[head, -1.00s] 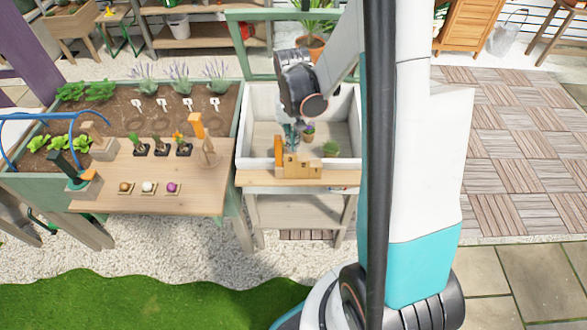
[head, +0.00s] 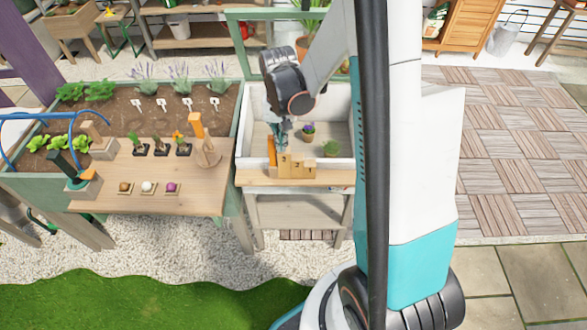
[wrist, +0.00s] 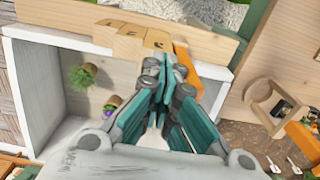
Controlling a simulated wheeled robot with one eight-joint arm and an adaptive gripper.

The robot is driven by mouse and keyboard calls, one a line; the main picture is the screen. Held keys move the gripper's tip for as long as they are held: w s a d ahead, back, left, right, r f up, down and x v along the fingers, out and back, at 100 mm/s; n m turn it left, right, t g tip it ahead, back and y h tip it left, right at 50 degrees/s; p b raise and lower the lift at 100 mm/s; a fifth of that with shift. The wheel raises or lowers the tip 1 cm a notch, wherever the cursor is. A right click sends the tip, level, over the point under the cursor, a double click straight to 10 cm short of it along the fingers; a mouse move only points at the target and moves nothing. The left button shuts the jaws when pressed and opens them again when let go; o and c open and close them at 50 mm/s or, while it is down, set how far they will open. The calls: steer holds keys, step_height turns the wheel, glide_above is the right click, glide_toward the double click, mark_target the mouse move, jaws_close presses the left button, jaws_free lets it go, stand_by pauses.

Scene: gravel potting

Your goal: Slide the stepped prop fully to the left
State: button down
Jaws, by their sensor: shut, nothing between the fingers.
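The stepped prop (head: 292,167) is a pale wooden block with numbered steps on the front ledge of the white-walled box. An orange upright (head: 271,151) stands at its left end. In the wrist view the prop (wrist: 142,36) is at the top, with the orange upright (wrist: 205,72) to the right of my fingers. My gripper (head: 280,142) points down just behind the prop, close to the orange upright. The wrist view shows its teal fingers (wrist: 172,72) shut together and empty. They look close against the upright, but contact is not clear.
Inside the white box (head: 346,134) stand a purple-flowered pot (head: 307,133) and a green plant (head: 331,149). The wooden table (head: 150,172) to the left holds seedlings, an orange-topped wooden stand (head: 203,138) and several small balls. A ledge strip (head: 335,177) is bare right of the prop.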

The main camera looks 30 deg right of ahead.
steer(key=w+a, duration=0.4)
steer(key=a, duration=0.2)
steer(key=shift+b, duration=0.3)
stand_by(1.5)
steer(key=shift+s+d, duration=0.1)
steer(key=shift+d, duration=0.05)
steer(key=shift+s+d, duration=0.5)
steer(key=shift+d, duration=0.2)
steer(key=shift+r, duration=0.15)
step_height(320, 180, up, 8)
steer(key=p, duration=0.5)
stand_by(0.3)
